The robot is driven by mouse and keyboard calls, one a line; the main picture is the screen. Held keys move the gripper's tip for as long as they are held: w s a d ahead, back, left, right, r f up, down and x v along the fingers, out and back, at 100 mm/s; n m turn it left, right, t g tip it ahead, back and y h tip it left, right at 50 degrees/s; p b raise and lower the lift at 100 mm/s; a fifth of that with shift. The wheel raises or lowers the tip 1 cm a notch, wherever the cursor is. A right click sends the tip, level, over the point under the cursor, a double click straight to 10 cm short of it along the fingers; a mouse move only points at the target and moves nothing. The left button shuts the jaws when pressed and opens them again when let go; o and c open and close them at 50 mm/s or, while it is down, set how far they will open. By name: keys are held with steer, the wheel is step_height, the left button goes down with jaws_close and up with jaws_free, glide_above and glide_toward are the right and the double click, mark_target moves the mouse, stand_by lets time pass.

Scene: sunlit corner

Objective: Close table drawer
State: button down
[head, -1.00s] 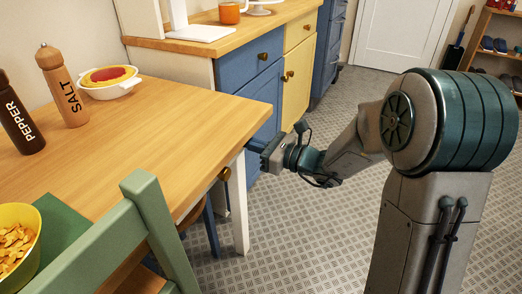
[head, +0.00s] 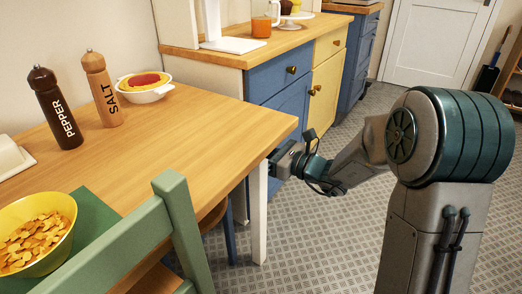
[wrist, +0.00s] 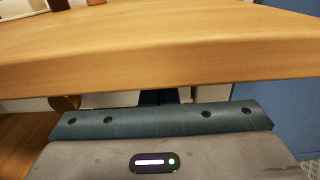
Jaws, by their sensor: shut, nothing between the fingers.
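The wooden table (head: 205,140) fills the left of the head view, with a white leg (head: 258,215) at its near right corner. In the wrist view, a white drawer front (wrist: 115,99) shows as a thin strip under the tabletop edge (wrist: 170,72), with a brass knob (wrist: 66,102) at left. I cannot tell how far the drawer stands out. My gripper (head: 274,163) is shut and empty, low beside the table's right corner. In the wrist view, its fingers are mostly hidden by its own body, and point towards the table's underside, right of the knob.
A green chair (head: 180,225) stands against the table's near side. A yellow cereal bowl (head: 38,232), pepper mill (head: 58,110), salt mill (head: 103,90) and white dish (head: 145,86) stand on top. Blue and yellow cabinets (head: 285,95) are behind.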

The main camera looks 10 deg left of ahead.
steer(key=shift+w+a+r, duration=0.1)
steer(key=shift+a+r, duration=0.05)
steer(key=shift+r, duration=0.1)
steer(key=p+v, duration=0.4)
steer(key=v, duration=1)
steer(key=s+a+r+n+g+h+p, duration=0.2)
steer(key=s+r+n+g+h+p, duration=0.55)
steer(key=s+r+n+p, duration=0.7)
steer(key=s+d+r+n+t+h+p, duration=0.1)
steer(key=d+r+n+h+p, duration=0.3)
steer(key=r+p, duration=0.5)
steer(key=s+d+r+n+t+h+p, duration=0.1)
steer(key=s+d+r+n+h+p, duration=0.3)
steer(key=d+r+p, duration=0.3)
steer(key=shift+s+d+r+n+p, duration=0.25)
steer(key=shift+r+n+p, duration=0.1)
steer(key=shift+r+p, duration=0.6)
steer(key=shift+h, duration=0.25)
